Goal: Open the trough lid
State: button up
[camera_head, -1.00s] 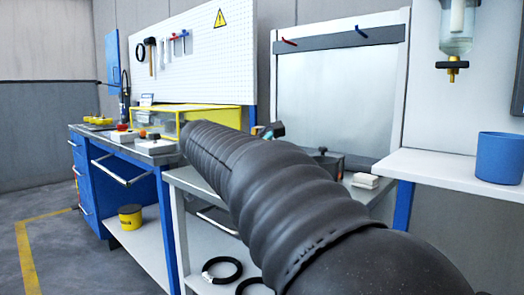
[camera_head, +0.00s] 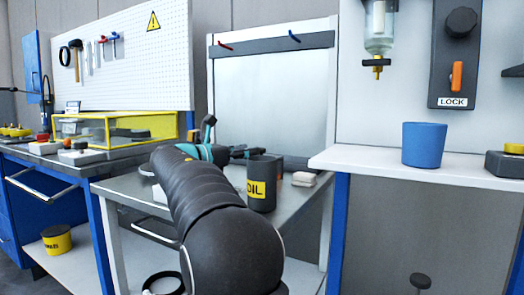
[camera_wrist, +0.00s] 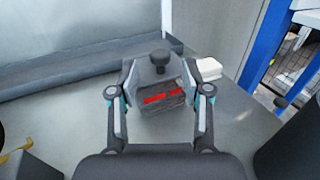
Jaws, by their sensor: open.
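A dark grey box (camera_wrist: 165,100) with red lettering and a round black knob (camera_wrist: 159,60) on its top stands on the grey bench in the wrist view. I take the knobbed top to be the trough lid; it looks shut. My gripper (camera_wrist: 158,92) is open, with one finger on each side of the box. I cannot tell whether the fingers touch it. In the head view my gripper (camera_head: 238,152) is over the bench behind a dark can, and the box is mostly hidden.
The dark can (camera_head: 262,190) marked OIL stands close to my arm. White blocks (camera_head: 304,179) lie to the right on the grey bench (camera_head: 130,187). A yellow-framed clear box (camera_head: 115,130) is at left. A blue cup (camera_head: 423,145) stands on the right shelf.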

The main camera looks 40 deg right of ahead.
jog(key=d, duration=0.6)
jog(key=shift+a, duration=0.1)
grip_shut()
